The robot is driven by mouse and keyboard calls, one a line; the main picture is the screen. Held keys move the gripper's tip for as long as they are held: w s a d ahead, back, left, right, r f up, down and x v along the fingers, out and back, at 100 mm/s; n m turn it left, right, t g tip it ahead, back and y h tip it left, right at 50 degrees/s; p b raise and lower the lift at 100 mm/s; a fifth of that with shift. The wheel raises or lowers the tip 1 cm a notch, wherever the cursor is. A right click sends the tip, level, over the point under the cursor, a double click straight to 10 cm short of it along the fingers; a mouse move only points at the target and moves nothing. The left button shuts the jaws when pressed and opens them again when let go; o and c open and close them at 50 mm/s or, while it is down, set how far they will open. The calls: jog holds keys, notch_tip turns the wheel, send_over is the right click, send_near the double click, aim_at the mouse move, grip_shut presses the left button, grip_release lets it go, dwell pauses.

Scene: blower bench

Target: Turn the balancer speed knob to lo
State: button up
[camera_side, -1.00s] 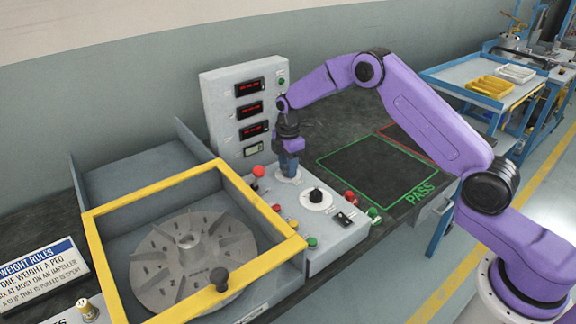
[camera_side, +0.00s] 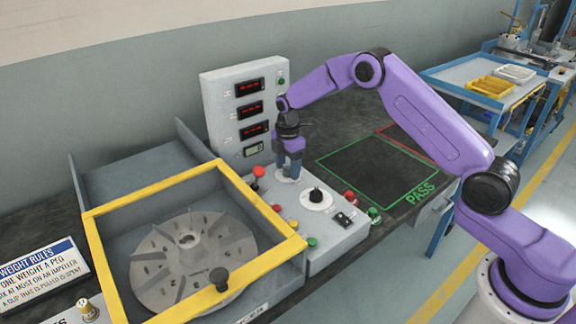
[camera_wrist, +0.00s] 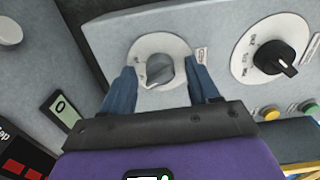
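A grey pointer knob (camera_wrist: 160,70) on a white dial (camera_wrist: 148,44) sits between my gripper's two blue fingers in the wrist view. My gripper (camera_wrist: 163,82) is open, one finger each side of the knob, with visible gaps. In the side view my gripper (camera_side: 290,167) points down at this dial (camera_side: 287,179) and hides the knob. A second, black knob (camera_wrist: 275,57) on a larger white dial is to the right; it also shows in the side view (camera_side: 316,195). The dial lettering is too small to read surely, so I cannot tell which is the speed knob.
A panel with red displays (camera_side: 249,111) rises behind the dials. A red mushroom button (camera_side: 259,171) and several coloured buttons stand nearby. A yellow-framed guard (camera_side: 92,250) over an impeller (camera_side: 190,265) is at left. The green-outlined bench area (camera_side: 375,165) is clear.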

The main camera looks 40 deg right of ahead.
aim_at(288, 166)
notch_tip(288, 166, up, 17)
jog(key=shift+r, duration=0.2)
dwell(0.5)
